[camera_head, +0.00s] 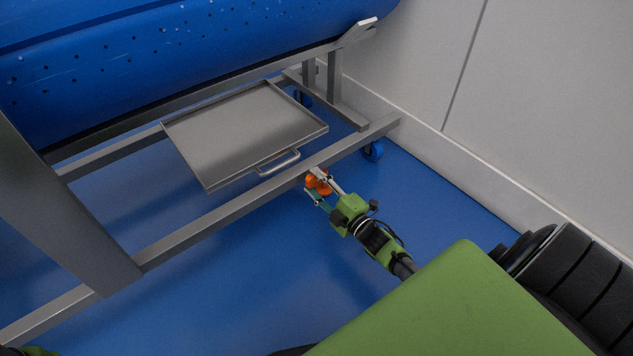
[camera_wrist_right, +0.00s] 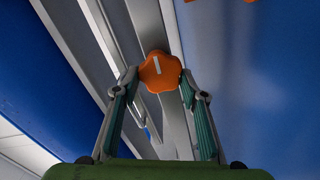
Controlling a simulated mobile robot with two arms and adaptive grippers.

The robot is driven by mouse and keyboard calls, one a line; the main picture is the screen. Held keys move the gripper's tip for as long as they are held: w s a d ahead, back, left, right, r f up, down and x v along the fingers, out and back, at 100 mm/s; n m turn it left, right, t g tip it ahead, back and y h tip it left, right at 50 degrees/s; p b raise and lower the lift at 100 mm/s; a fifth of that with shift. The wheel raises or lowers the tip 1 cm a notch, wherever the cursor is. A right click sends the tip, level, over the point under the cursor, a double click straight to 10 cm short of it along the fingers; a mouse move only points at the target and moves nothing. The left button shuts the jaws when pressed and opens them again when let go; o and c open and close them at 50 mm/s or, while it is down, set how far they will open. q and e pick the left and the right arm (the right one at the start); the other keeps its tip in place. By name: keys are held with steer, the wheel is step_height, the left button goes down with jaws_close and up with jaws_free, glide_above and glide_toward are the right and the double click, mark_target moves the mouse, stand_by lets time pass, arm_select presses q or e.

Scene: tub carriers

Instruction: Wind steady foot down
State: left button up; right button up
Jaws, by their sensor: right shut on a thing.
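An orange star-shaped knob (camera_head: 324,186) with a pale stripe sits at the lower rail of the steel carrier frame (camera_head: 220,222), near its right end. In the right wrist view the knob (camera_wrist_right: 160,72) lies between the two fingertips. My right gripper (camera_head: 318,188) is shut on the knob; its fingers also show in the right wrist view (camera_wrist_right: 160,90). The steady foot itself cannot be made out below the knob. A small green patch of my left arm may show at the bottom left corner, but the left gripper does not show.
A blue tub (camera_head: 180,60) rests on the frame above a metal drip tray (camera_head: 245,130) with a handle. A blue caster (camera_head: 373,150) stands right of the knob. A pale wall (camera_head: 530,120) closes the right side. Blue floor (camera_head: 290,255) is free in front.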

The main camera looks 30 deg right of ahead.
steer(key=n, duration=0.6)
steer(key=shift+f+b, duration=0.25)
steer(key=shift+b, duration=0.1)
stand_by(0.4)
steer(key=o, duration=1.1)
steer(key=s, duration=1.2)
steer(key=shift+d, duration=0.45)
